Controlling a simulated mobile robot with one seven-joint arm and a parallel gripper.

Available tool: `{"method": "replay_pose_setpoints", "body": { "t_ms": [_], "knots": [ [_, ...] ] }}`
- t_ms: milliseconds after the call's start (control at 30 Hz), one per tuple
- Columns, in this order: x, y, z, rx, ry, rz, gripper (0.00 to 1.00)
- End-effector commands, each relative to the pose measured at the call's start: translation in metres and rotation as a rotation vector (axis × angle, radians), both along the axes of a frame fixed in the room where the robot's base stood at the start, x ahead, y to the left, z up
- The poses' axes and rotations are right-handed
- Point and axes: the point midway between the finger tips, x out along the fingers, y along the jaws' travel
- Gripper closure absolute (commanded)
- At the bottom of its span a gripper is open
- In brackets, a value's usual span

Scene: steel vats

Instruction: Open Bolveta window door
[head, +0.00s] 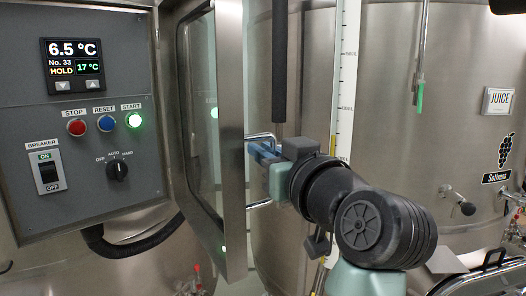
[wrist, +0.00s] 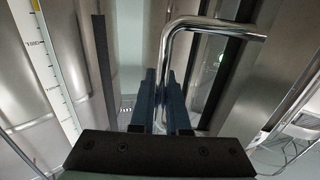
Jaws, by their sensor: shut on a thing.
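The window door (head: 231,140), a steel frame around a glass pane, stands swung out to the right of the grey control panel, seen nearly edge-on. A chrome bar handle (head: 260,137) sticks out from its right side. My gripper (head: 260,153) comes from the right and is shut on this handle. In the wrist view, the bent handle (wrist: 213,27) runs down between the two blue fingers of my gripper (wrist: 164,92). The fingers and gripper body hide part of the handle.
The control panel (head: 90,100) is exposed, with a display (head: 73,66), several buttons, a breaker switch (head: 48,172) and a rotary knob (head: 117,169). Steel vats (head: 400,130) stand behind. A level gauge (head: 345,85) and a dark vertical tube (head: 280,60) are close behind my gripper.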

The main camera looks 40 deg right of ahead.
Motion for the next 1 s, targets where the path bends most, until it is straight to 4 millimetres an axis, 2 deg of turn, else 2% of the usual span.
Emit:
{"method": "replay_pose_setpoints", "body": {
  "t_ms": [367, 400, 433, 733, 867, 1000],
  "knots": [
    [0.002, 0.004, 0.003, -0.003, -0.005, 0.01, 1.0],
    [0.002, 0.004, 0.003, -0.003, -0.005, 0.01, 0.81],
    [0.002, 0.004, 0.003, -0.003, -0.005, 0.01, 0.76],
    [-0.001, 0.002, 0.001, 0.0, -0.002, 0.004, 0.74],
    [-0.014, 0.004, -0.001, -0.002, -0.005, 0.003, 0.74],
    [-0.041, 0.009, -0.003, -0.003, -0.006, 0.0, 0.74]
  ]
}}
